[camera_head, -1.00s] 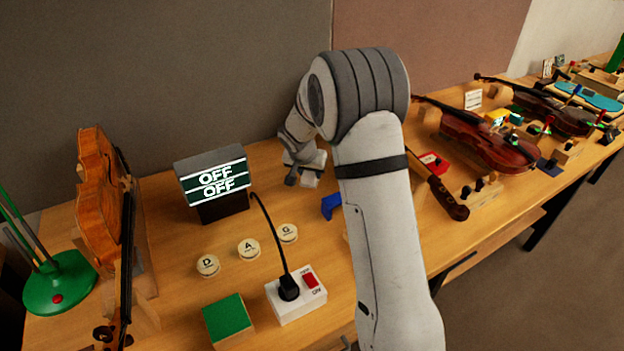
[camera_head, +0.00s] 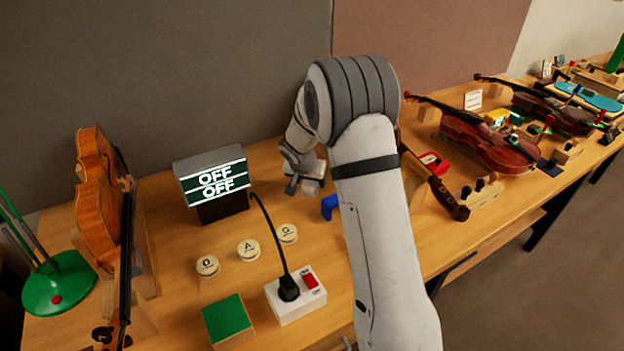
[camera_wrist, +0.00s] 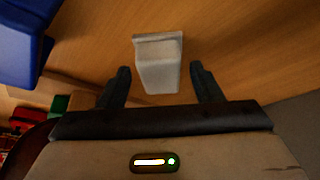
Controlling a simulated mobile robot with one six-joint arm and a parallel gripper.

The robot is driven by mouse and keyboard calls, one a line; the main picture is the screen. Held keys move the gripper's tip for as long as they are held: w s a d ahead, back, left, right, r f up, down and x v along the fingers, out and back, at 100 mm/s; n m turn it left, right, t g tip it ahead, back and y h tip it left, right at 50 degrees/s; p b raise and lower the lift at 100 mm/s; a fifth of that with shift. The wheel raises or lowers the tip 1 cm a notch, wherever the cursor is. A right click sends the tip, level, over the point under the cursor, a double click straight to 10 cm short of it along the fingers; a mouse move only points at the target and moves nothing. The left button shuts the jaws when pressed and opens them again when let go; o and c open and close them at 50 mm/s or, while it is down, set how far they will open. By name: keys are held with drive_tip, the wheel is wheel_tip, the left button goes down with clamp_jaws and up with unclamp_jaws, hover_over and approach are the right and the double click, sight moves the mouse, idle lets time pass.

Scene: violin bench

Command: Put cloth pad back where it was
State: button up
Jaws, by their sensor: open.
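A small pale grey block-like piece with a wider lip, perhaps the cloth pad, shows in the wrist view (camera_wrist: 158,62), standing out against the wooden bench top. I cannot tell for sure that it is cloth. My gripper (camera_wrist: 159,72) is open, with one dark finger on each side of this piece and a visible gap to both. In the head view my gripper (camera_head: 301,185) is low over the bench, right of the display box and partly hidden by my arm.
A blue block (camera_head: 329,206) is close by my gripper. The display box (camera_head: 210,185) reading OFF, round buttons (camera_head: 249,250), a switch box (camera_head: 297,296) and a green-topped block (camera_head: 228,318) are at left. Violins (camera_head: 490,138) lie to the right.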

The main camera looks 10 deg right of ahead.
drive_tip(key=shift+r, duration=0.3)
drive_tip(key=v, duration=1.1)
drive_tip(key=s+d+r+n, duration=0.1)
drive_tip(key=s+r, duration=0.1)
drive_tip(key=s, duration=0.4)
drive_tip(key=s+d+r+g+y, duration=0.1)
drive_tip(key=s+r, duration=0.2)
drive_tip(key=s, duration=0.2)
drive_tip(key=s+d+r+n, duration=0.1)
drive_tip(key=s+r, duration=0.1)
drive_tip(key=s, duration=0.4)
drive_tip(key=s+n+y, duration=0.1)
drive_tip(key=s+n, duration=0.2)
drive_tip(key=s, duration=1.3)
drive_tip(key=shift+d+g+y+b, duration=0.3)
drive_tip(key=shift+d+g+b, duration=0.1)
drive_tip(key=shift+d, duration=0.05)
drive_tip(key=shift+s, duration=0.1)
